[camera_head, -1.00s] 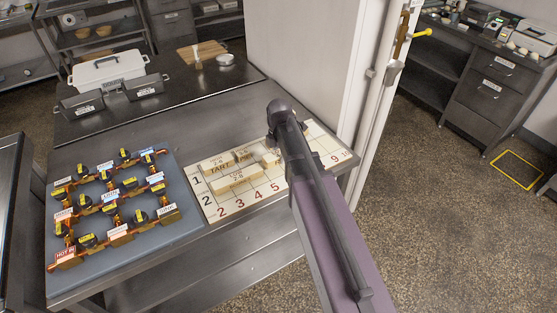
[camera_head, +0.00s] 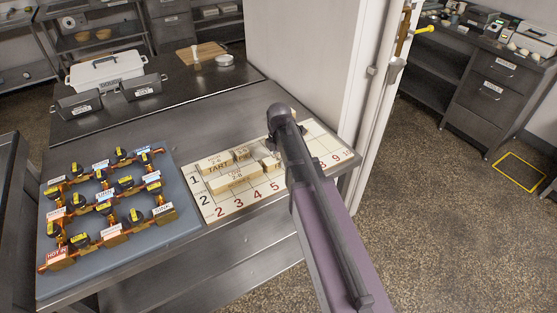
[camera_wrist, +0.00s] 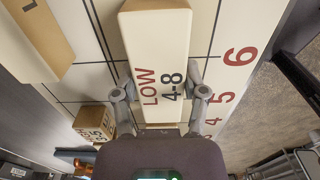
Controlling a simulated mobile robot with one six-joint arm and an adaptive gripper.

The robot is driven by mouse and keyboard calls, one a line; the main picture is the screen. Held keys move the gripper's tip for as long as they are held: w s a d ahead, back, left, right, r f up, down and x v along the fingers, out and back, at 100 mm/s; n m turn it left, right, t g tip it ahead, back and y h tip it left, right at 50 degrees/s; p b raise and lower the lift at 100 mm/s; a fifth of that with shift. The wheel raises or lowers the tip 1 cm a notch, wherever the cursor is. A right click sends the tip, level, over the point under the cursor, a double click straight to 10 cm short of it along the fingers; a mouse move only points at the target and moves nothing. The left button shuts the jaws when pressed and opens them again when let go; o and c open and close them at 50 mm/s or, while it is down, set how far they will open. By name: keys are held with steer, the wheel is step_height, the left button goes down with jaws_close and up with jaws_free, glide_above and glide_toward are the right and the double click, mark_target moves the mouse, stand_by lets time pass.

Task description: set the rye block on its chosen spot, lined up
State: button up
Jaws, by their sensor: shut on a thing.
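My gripper (camera_wrist: 160,90) is shut on a long cream block (camera_wrist: 158,35) lettered LOW 4-8, one finger on each long side. No word RYE is readable on it. Pale gridded board (camera_wrist: 225,25) shows under and around it, with red 4, 5 and 6 at right. I cannot tell whether the block touches the board. In the head view the board (camera_head: 320,134) lies on the counter with cream blocks, among them one marked TART (camera_head: 215,164) and one in front of it (camera_head: 238,182). My arm hides the gripper there.
A blue-grey mat (camera_head: 150,243) with several black-knobbed fittings lies left of the board. A white lidded container (camera_head: 112,70) and dark labelled bins stand behind. A pale wall (camera_head: 300,55) and white pipes rise beyond the board. A small wooden block (camera_wrist: 93,119) sits left of my gripper.

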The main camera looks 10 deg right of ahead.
mark_target(279, 157)
steer(key=shift+f, duration=0.2)
steer(key=o, duration=1.2)
steer(key=shift+r, duration=0.15)
step_height(279, 157, up, 12)
steer(key=p, duration=1.2)
